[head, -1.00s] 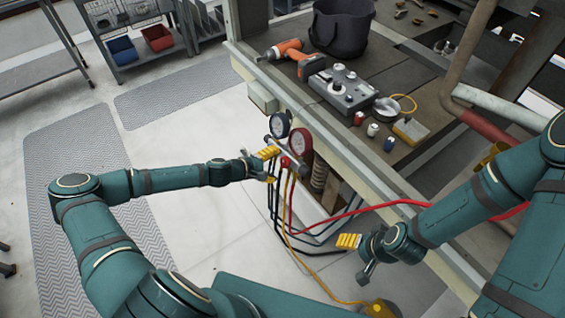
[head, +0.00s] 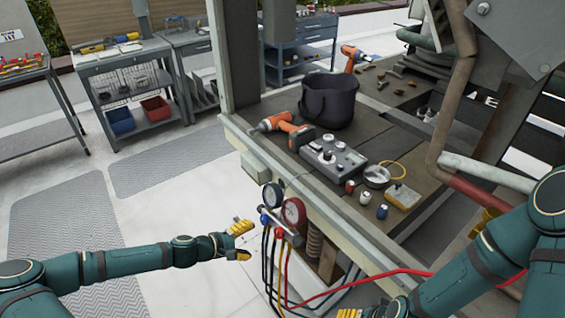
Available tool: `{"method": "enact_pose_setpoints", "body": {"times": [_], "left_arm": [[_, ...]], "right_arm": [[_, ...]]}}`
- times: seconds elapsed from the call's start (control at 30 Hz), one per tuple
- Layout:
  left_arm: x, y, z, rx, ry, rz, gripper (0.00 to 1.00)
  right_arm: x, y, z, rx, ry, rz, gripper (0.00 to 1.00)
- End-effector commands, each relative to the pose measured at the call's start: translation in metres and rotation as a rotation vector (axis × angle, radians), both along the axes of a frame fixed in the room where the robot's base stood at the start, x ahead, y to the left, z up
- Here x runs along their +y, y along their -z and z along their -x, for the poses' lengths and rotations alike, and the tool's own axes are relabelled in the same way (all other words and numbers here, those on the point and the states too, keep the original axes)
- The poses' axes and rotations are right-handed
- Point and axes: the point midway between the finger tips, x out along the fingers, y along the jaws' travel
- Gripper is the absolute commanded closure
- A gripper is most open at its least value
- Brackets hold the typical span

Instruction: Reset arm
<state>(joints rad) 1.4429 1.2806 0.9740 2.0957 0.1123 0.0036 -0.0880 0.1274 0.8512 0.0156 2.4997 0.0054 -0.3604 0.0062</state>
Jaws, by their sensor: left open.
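My left arm reaches in from the left, and its gripper (head: 241,242) is open and empty. Its yellow fingers are spread just left of the gauge manifold, with a small gap between them. My right gripper (head: 350,313) is at the bottom edge, mostly cut off, with only the yellow fingertips showing.
The bench (head: 270,109) holds an orange drill (head: 285,129), a black bucket (head: 328,101), a grey control box (head: 334,157) and small canisters. A red hose (head: 375,275) crosses near my right arm. Pipes (head: 453,90) stand at right. Open floor (head: 170,215) lies left of the bench.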

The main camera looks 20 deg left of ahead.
Motion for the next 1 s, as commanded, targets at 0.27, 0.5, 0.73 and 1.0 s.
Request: {"method": "enact_pose_setpoints", "body": {"times": [0.27,0.5,0.73,1.0], "left_arm": [[-0.044,0.009,0.012,0.034,0.115,-0.05,0.26],[-0.126,0.035,0.063,0.11,0.397,-0.231,0.26],[-0.156,0.049,0.114,0.138,0.619,-0.451,0.26],[-0.151,0.044,0.148,0.108,0.794,-0.721,0.26]], "right_arm": [[0.0,0.0,0.0,0.0,0.0,0.0,0.31],[0.0,0.0,0.0,0.0,0.0,0.0,0.31],[0.0,0.0,0.0,0.0,0.0,0.0,0.31],[0.0,0.0,0.0,0.0,0.0,0.0,0.31]]}}
